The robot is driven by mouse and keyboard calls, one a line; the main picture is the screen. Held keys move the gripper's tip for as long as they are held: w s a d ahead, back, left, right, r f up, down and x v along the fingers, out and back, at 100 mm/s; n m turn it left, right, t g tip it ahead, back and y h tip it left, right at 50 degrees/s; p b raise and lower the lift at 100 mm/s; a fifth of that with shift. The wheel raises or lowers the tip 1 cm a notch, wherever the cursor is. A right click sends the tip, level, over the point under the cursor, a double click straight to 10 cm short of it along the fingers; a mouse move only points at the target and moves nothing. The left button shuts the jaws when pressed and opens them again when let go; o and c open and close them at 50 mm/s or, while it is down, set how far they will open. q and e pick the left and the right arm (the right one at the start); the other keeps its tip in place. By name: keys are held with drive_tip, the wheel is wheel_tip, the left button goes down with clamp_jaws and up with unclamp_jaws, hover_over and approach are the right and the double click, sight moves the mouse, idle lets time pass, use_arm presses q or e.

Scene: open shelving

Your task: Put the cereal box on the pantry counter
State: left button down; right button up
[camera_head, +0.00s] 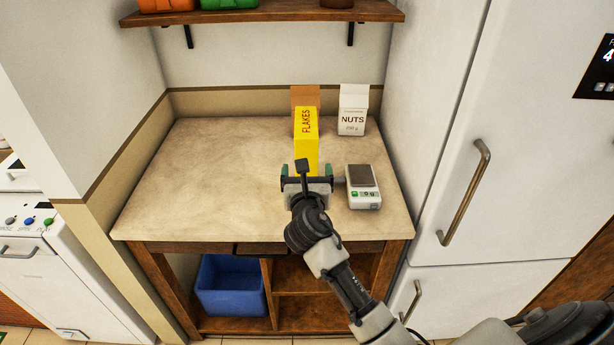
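The yellow cereal box (306,146), marked FLAKES, is upright over the back right part of the pantry counter (200,185). It appears to stand on the counter, but my gripper hides its lower end. My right gripper (307,174) is just in front of the box. Its green-padded fingers are spread wider than the box, one toward each side, with a small gap visible between fingers and box. My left gripper is not in view.
A white NUTS box (352,111) stands right of the cereal box, and a brown box (304,95) shows behind it. A kitchen scale (363,196) sits to the right of my gripper. The counter's left half is clear. A shelf (265,14) hangs above; a fridge (515,130) stands right.

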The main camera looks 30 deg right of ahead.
drive_tip(key=shift+s+a, duration=0.2)
drive_tip(key=shift+s, duration=0.25)
drive_tip(key=s+a+f+m+g+y, duration=0.1)
drive_tip(key=s+f+m+g+y, duration=0.15)
drive_tip(key=f, duration=0.85)
drive_tip(key=s+a+f+m+g+y, duration=0.1)
drive_tip(key=f+m, duration=0.2)
drive_tip(key=f, duration=0.7)
drive_tip(key=s+a+f+m+g+y, duration=0.1)
drive_tip(key=s+f+m+g, duration=0.15)
drive_tip(key=s+f, duration=0.45)
drive_tip(key=s+f+m+g+y, duration=0.2)
drive_tip(key=s+f+m, duration=0.2)
drive_tip(key=f, duration=0.7)
drive_tip(key=s+f+m+g, duration=0.2)
drive_tip(key=s+f+m, duration=0.3)
drive_tip(key=s, duration=0.7)
drive_tip(key=s+f+m+g+y, duration=0.1)
drive_tip(key=s+f+m+g, duration=0.1)
drive_tip(key=s+f+m, duration=0.4)
drive_tip(key=s+f+m+g, duration=0.3)
drive_tip(key=s+f+m, duration=0.2)
drive_tip(key=s, duration=1.2)
drive_tip(key=shift+s+f, duration=0.35)
drive_tip(key=shift+f, duration=0.45)
